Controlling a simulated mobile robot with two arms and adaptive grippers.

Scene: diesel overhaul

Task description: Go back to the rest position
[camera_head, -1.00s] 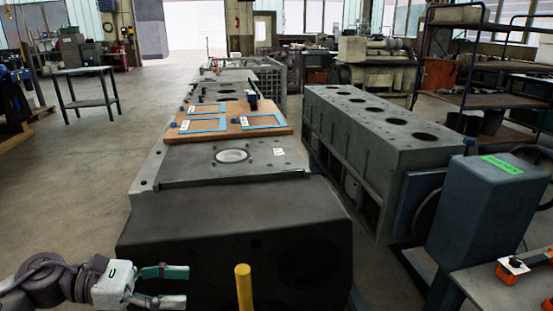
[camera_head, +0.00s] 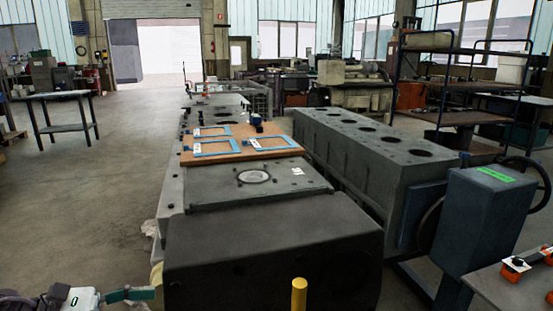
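My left gripper (camera_head: 128,299) is at the bottom left of the head view, beside the near left corner of the dark engine block (camera_head: 270,250). Its green-tipped fingers point right; the lower finger is partly cut off by the picture edge, and a gap shows between the fingers with nothing held. My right gripper is not in the picture.
A wooden board (camera_head: 205,158) with blue frames lies on the block. A yellow post (camera_head: 299,295) stands at the front. A second engine block (camera_head: 370,145) and a blue box (camera_head: 485,215) are on the right. A table with orange-handled parts (camera_head: 510,290) is at the lower right. Floor on the left is open.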

